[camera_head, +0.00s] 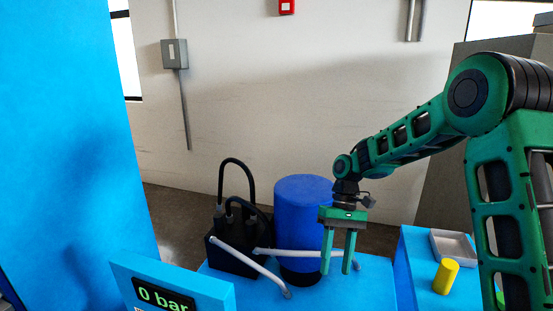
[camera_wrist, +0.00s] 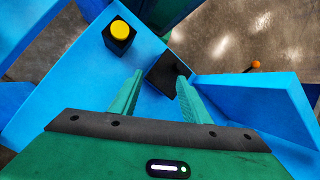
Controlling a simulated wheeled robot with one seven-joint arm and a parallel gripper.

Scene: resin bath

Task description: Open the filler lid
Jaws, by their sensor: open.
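My gripper (camera_head: 336,270) is open, pointing down over the blue bench beside a blue drum, with nothing visible between its fingers. In the wrist view its two green fingers (camera_wrist: 160,78) are spread apart. A dark square plate with a small raised dark part (camera_wrist: 162,72) lies on the blue surface just beyond the fingertips; it may be the filler lid, and it looks flat and closed. The right finger overlaps part of its edge. I cannot tell whether the fingers touch it. In the head view I cannot make this plate out.
The blue drum (camera_head: 302,218) stands behind my gripper. A black unit with hoses (camera_head: 232,252) and pale bars (camera_head: 255,267) are left of it. A panel reads "0 bar" (camera_head: 163,299). A yellow cylinder (camera_head: 445,277) and grey tray (camera_head: 455,247) are right. The wrist view shows a yellow button (camera_wrist: 120,30).

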